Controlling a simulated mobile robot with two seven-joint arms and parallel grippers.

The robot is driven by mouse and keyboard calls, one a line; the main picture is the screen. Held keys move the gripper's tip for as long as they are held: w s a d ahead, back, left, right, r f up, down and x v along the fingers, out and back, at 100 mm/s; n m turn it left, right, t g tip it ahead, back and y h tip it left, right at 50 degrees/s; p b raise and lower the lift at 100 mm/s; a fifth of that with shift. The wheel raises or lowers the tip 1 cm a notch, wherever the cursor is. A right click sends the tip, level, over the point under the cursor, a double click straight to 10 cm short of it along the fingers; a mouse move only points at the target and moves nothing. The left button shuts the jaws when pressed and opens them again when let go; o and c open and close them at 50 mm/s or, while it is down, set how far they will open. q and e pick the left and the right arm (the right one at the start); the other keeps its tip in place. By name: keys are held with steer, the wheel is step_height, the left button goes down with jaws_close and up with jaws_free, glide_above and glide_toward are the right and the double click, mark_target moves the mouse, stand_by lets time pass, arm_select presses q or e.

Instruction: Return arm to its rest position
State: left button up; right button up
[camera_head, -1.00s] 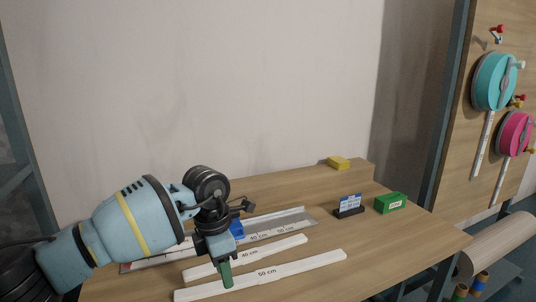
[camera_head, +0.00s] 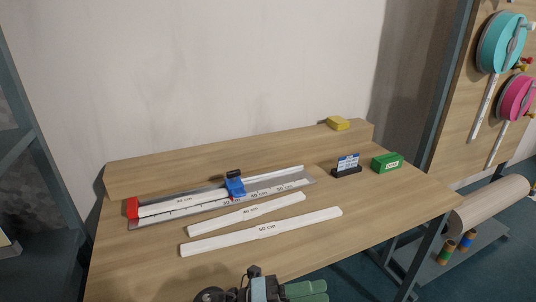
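My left gripper (camera_head: 304,291) shows at the bottom edge, in front of the table, with dark joints and green fingers partly cut off by the frame. I cannot tell whether it is open or shut, and I see nothing held in it. My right gripper is not in view. On the wooden table (camera_head: 135,272) lies a metal measuring rail with a scale (camera_head: 210,206), a red end block (camera_head: 132,208) and a blue slider (camera_head: 235,186). A white 40 cm strip lies in the rail. Another 40 cm strip (camera_head: 246,213) and a 50 cm strip (camera_head: 261,232) lie in front of it.
A small blue-and-white sign (camera_head: 347,166), a green box (camera_head: 387,162) and a yellow block (camera_head: 338,123) sit at the table's right and back. Teal (camera_head: 501,43) and pink (camera_head: 517,98) reels hang on a panel at right. The table's front is clear.

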arm_select(q)
steer(key=s+a+f+n+t+y+p, duration=0.1)
steer(key=s+a+f+n+t+y, duration=0.1)
steer(key=a+f+n+t+y, duration=0.75)
steer(key=s+a+f+n+t+y, duration=0.1)
steer(key=a+f+n+t+y, duration=0.3)
steer(key=n, duration=1.1)
steer(key=s+a+f+n+g+y, duration=0.1)
steer(key=s+a+f+n+g, duration=0.1)
steer(key=s, duration=0.5)
steer(key=s+a+f+n+g+y+p, duration=0.1)
steer(key=s+a+f+n+y, duration=0.1)
steer(key=s+a+f+n, duration=0.2)
steer(key=s+a+f+n+g+y, duration=0.2)
steer(key=s+a+f+n, duration=0.1)
steer(key=s+a+f, duration=0.4)
steer(key=s+a, duration=0.2)
steer(key=s, duration=0.1)
steer(key=shift+g, duration=0.35)
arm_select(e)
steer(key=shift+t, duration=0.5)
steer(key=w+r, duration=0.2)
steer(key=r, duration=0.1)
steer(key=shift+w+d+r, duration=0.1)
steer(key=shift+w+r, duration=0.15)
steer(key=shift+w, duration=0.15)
arm_select(q)
steer(key=shift+n, duration=0.25)
